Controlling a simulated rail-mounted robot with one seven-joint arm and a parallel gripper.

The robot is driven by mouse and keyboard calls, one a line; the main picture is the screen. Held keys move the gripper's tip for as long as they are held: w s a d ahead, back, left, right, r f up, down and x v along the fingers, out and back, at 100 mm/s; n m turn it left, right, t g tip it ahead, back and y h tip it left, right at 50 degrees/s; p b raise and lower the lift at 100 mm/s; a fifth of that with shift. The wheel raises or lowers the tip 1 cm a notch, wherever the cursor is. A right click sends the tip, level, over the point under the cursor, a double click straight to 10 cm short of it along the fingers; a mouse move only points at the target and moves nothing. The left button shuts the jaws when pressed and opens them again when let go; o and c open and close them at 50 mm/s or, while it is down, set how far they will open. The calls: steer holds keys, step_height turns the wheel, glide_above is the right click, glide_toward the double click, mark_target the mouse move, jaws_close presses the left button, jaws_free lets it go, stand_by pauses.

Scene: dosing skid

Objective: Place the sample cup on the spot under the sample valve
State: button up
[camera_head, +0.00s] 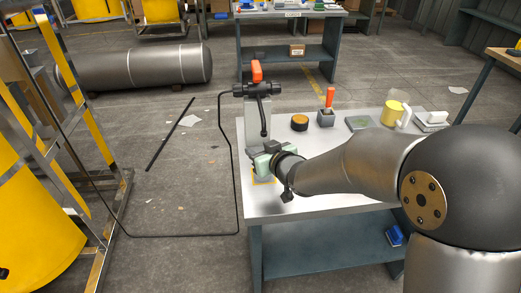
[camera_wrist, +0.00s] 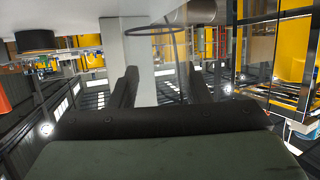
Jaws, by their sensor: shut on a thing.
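The sample valve (camera_head: 258,90) has a black body and an orange handle, and its thin spout points down in front of a pale stand at the table's left end. My gripper (camera_head: 264,165) is low over that corner, just below the spout, above a yellow-marked spot (camera_head: 264,181). In the wrist view, my gripper (camera_wrist: 160,80) has its two dark fingers apart around a clear thing with a thin dark rim, which looks like the sample cup (camera_wrist: 163,58). In the head view my gripper mostly hides the cup. I cannot tell whether the cup touches the spot.
The white table (camera_head: 300,200) also bears a dark round puck (camera_head: 299,123), a grey holder with an orange-handled tool (camera_head: 326,113), a flat green-grey pad (camera_head: 359,123) and a yellow mug (camera_head: 393,113). A thin black pipe (camera_head: 237,180) runs beside the table's left edge.

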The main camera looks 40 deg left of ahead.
steer(key=shift+f, duration=0.15)
steer(key=o, duration=1.1)
steer(key=shift+c, duration=0.2)
steer(key=shift+r, duration=0.25)
